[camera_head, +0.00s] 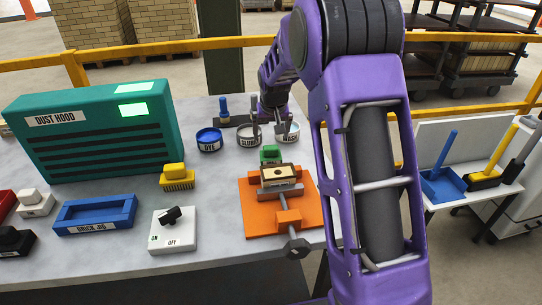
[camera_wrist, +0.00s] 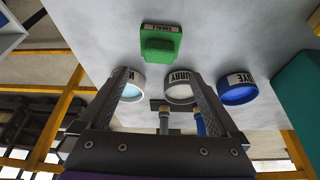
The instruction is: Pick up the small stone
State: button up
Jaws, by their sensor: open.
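The small stone is a green block with a label reading SMALL; it lies on the grey bench in the wrist view (camera_wrist: 160,46), beyond my fingertips. In the head view the green stone (camera_head: 270,153) sits just behind the orange press. My gripper (camera_head: 268,129) is open and empty, above the bench near the cups. In the wrist view the two fingers of my gripper (camera_wrist: 154,80) are spread wide, with the stone apart from both. My arm hides part of the bench on the right in the head view.
The dye cup (camera_head: 209,139), slurry cup (camera_head: 249,136) and wash cup (camera_head: 288,132) stand close by. The orange press (camera_head: 254,222) holds a pale brick (camera_head: 279,174). A yellow brush (camera_head: 176,178), switch box (camera_head: 174,238), blue jig (camera_head: 95,214) and dust hood (camera_head: 95,138) stand left.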

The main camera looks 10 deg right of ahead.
aim_at(271, 147)
jog(key=x, duration=0.7)
jog(key=shift+s+d+f, duration=0.1)
jog(key=shift+f, duration=0.4)
jog(key=c, duration=1.4)
jog(key=shift+o, duration=0.2)
notch_tip(271, 147, up, 10)
jog(key=shift+r, duration=0.1)
jog(key=o, duration=1.2)
jog(key=shift+c, duration=0.2)
grip_shut()
